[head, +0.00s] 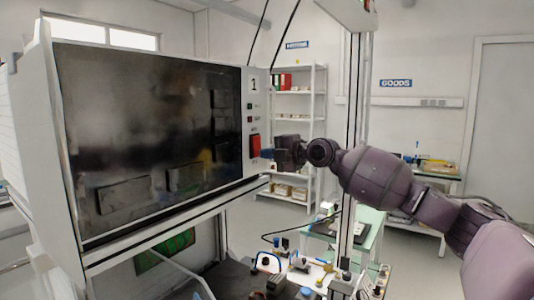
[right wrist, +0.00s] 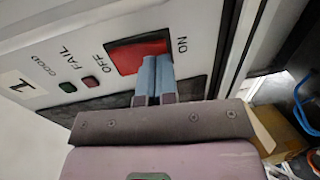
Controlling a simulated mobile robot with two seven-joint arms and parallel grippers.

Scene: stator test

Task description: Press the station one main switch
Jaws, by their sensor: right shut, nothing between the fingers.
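The main switch of station one is a red rocker (head: 255,146) on the white panel at the right side of the big dark-windowed cabinet, under the number 1. In the right wrist view the red switch (right wrist: 136,54) sits between the labels OFF and ON. My right gripper (head: 268,154) is shut and empty, its fingers pointing at the switch. In the right wrist view the blue fingertips (right wrist: 155,65) overlap the switch's lower edge toward the ON end. Whether they touch it I cannot tell. My left gripper is not in view.
The station cabinet (head: 150,235) fills the left side. Two small indicators, marked GOOD and FAIL (right wrist: 91,81), sit near the switch. A cluttered bench (head: 300,275) lies below my right arm. A white shelf (head: 318,110) stands behind.

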